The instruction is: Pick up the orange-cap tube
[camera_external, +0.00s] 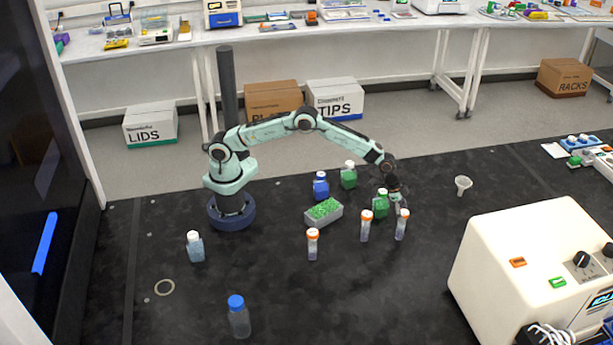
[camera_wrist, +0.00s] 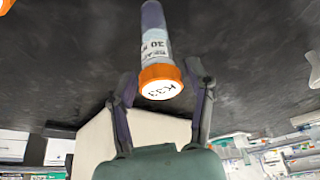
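Three tubes with orange caps stand upright on the black bench: a left one (camera_external: 312,245), a middle one (camera_external: 365,227) and a right one (camera_external: 401,226). My gripper (camera_external: 398,199) is low at the right tube, by its cap. In the wrist view, a tube (camera_wrist: 154,38) with an orange cap (camera_wrist: 160,83) marked "K33" lies between the two fingers of my gripper (camera_wrist: 162,72). The fingers are apart, one on each side of the cap, with narrow gaps visible.
A funnel (camera_external: 463,184) and a large cream machine (camera_external: 525,265) are to the right.

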